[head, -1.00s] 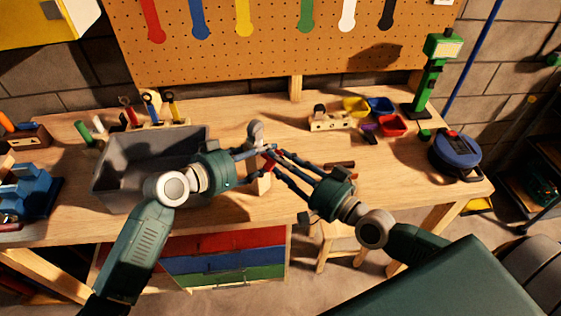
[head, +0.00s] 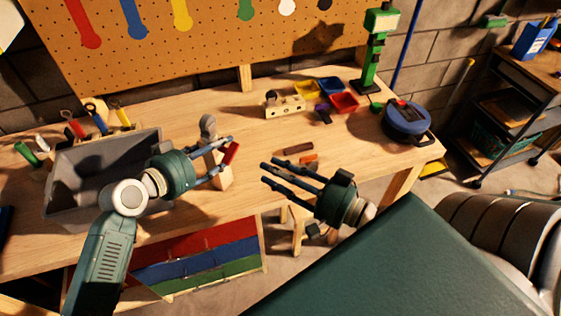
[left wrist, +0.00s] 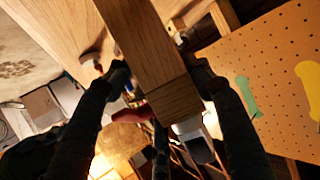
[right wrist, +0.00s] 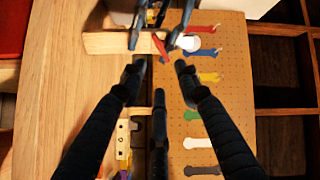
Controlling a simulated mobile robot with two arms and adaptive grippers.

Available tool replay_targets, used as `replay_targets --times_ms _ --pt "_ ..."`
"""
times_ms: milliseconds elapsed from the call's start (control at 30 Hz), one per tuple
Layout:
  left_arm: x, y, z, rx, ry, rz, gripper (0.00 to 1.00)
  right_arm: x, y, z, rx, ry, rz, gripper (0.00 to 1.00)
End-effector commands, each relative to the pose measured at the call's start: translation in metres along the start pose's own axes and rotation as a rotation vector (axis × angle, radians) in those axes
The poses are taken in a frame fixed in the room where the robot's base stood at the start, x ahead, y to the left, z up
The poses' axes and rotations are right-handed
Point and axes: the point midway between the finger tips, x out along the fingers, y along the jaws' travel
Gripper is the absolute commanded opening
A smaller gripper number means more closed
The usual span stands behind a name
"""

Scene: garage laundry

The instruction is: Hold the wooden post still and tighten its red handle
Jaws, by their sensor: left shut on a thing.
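The wooden post (head: 220,178) stands on the bench near its front edge, with a grey rounded piece (head: 207,123) at its top. Its red handle (head: 231,152) sticks out on the right side, tilted. My left gripper (head: 226,155) is shut on the post, with fingers on both sides of it. The left wrist view shows the post (left wrist: 155,50) between those fingers. My right gripper (head: 266,172) is open and empty, apart from the post on its right. In the right wrist view, the red handle (right wrist: 160,47) lies just beyond its spread fingertips (right wrist: 158,65).
A grey bin (head: 90,160) stands left of the post, beside my left arm. Small coloured bins (head: 343,102), a wooden block with holes (head: 284,106), a green lamp (head: 375,55) and a blue round container (head: 405,122) stand to the right. Bench space right of the post is mostly clear.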

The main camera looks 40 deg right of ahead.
Motion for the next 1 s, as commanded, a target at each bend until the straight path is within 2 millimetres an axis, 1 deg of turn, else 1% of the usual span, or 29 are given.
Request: replay_targets --times_ms 33,200,467,500,567,600,867,1000 --pt "0.0002 0.0003 0.0001 0.0 0.0 0.0 0.17 -0.0054 0.0008 0.0011 0.0 -0.003 0.003 0.32" --pt "0.0002 0.0004 0.0 0.0 0.0 0.001 0.17 -0.0132 -0.0003 0.0003 -0.001 -0.001 0.0 0.32" --pt "0.0002 0.0005 -0.0002 0.0 0.0 0.001 0.17 -0.0142 -0.0006 0.0 0.0 0.0 -0.002 0.32" --pt "0.0002 0.0005 -0.0002 0.0 0.0 0.001 0.55 -0.0142 -0.0006 0.0 0.0 0.0 -0.001 0.32" --pt "0.0002 0.0005 -0.0002 0.0 0.001 0.001 0.67 -0.0141 -0.0005 0.0 0.0 0.0 -0.001 0.32" --pt "0.0002 0.0005 -0.0002 0.0 0.0 0.001 0.75 -0.0141 -0.0005 0.0 0.0 0.0 -0.001 0.32" --pt "0.0 0.0003 -0.0002 0.0 0.0 0.0 0.75 -0.014 -0.0003 0.0 0.0 0.0 -0.001 0.32" --pt "-0.007 -0.0004 -0.0002 0.001 0.001 -0.001 0.75 -0.014 -0.0004 0.0 0.0 0.0 -0.001 0.32"
